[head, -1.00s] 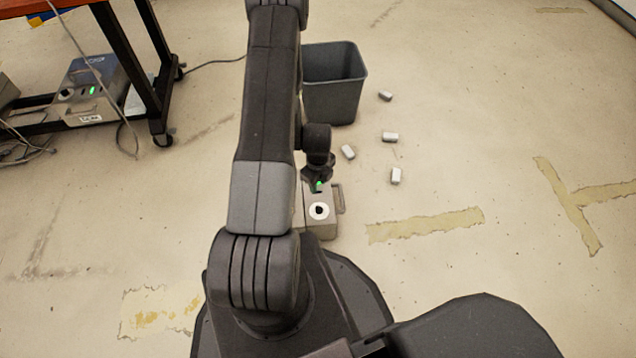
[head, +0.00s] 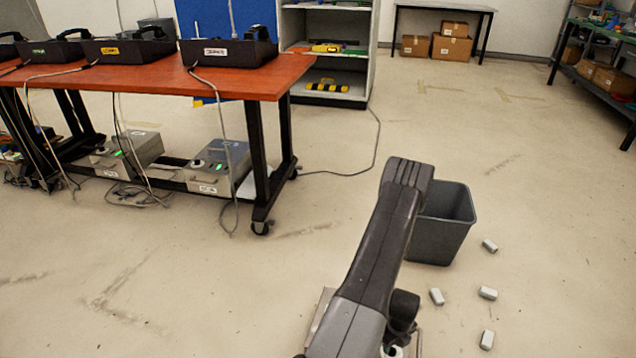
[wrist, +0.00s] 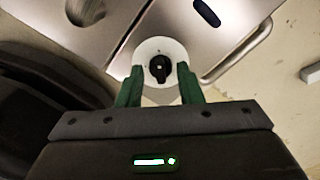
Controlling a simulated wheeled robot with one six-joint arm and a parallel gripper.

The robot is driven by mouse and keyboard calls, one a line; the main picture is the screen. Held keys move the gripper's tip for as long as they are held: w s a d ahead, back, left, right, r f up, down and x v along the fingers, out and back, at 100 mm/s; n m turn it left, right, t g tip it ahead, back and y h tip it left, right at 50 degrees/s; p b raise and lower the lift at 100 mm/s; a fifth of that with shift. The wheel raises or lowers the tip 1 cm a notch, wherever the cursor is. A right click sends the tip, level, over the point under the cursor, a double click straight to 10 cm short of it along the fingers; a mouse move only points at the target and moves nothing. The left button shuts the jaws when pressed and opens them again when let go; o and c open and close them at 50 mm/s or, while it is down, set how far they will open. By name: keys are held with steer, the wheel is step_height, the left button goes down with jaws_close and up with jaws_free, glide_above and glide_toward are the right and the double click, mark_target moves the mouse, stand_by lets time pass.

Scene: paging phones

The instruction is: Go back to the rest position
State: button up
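My gripper (wrist: 160,78) is open, its two green fingers spread apart with nothing held between them. In the wrist view a black knob (wrist: 160,69) on a white disc (wrist: 144,49) shows just past and between the fingertips. The disc sits on a grey metal box (wrist: 120,30) with a handle on its right side. I cannot tell whether the fingers touch the knob. In the head view my arm hides most of the box, and my gripper is partly cut off at the bottom edge.
A grey bin (head: 440,235) stands just beyond my arm, with several small pale blocks (head: 488,293) on the floor to its right. An orange table (head: 150,76) with black phones (head: 235,50) is at left, metal boxes (head: 220,165) and cables beneath. The left foreground floor is clear.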

steer(key=shift+f, duration=0.35)
steer(key=shift+r, duration=0.1)
